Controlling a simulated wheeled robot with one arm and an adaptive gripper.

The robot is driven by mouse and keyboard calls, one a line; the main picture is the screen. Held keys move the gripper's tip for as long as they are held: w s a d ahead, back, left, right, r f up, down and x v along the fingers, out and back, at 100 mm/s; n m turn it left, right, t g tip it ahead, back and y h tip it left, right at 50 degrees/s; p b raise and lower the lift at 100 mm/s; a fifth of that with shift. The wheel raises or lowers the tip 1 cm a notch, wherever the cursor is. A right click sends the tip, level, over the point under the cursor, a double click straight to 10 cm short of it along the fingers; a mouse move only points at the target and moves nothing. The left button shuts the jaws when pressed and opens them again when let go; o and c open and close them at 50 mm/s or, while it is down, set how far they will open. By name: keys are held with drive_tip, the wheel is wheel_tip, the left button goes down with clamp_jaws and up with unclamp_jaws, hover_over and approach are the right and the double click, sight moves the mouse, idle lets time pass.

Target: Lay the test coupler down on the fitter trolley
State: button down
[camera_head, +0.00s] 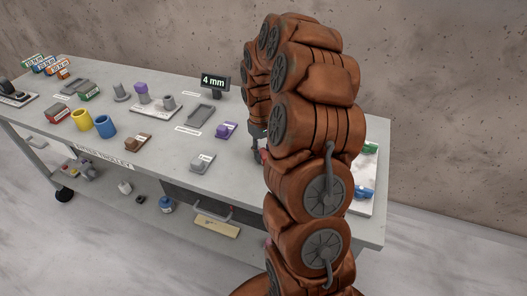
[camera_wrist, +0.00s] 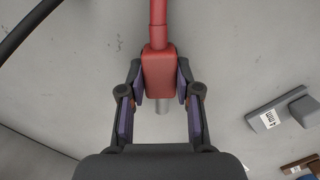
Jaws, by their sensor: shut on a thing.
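The fitter trolley (camera_head: 235,185) is a long grey table with a lower shelf, and its label shows on the front edge. My gripper (camera_wrist: 160,82) is shut on a red block-shaped piece, which I take to be the test coupler (camera_wrist: 158,65). A red stem or hose runs from it to the top of the wrist view, and a short grey tip points the other way. In the head view my gripper (camera_head: 259,150) is over the right part of the trolley top, mostly hidden by my arm. How high the coupler is above the top I cannot tell.
A grey block labelled 4 mm (camera_wrist: 265,120) lies right in the wrist view. The head view has a 4 mm display (camera_head: 214,82), a grey tray (camera_head: 201,115), a purple piece (camera_head: 226,130), and a white board (camera_head: 368,200) at right. Bare top lies in front of my gripper.

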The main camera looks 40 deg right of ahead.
drive_tip(key=c, duration=0.7)
unclamp_jaws()
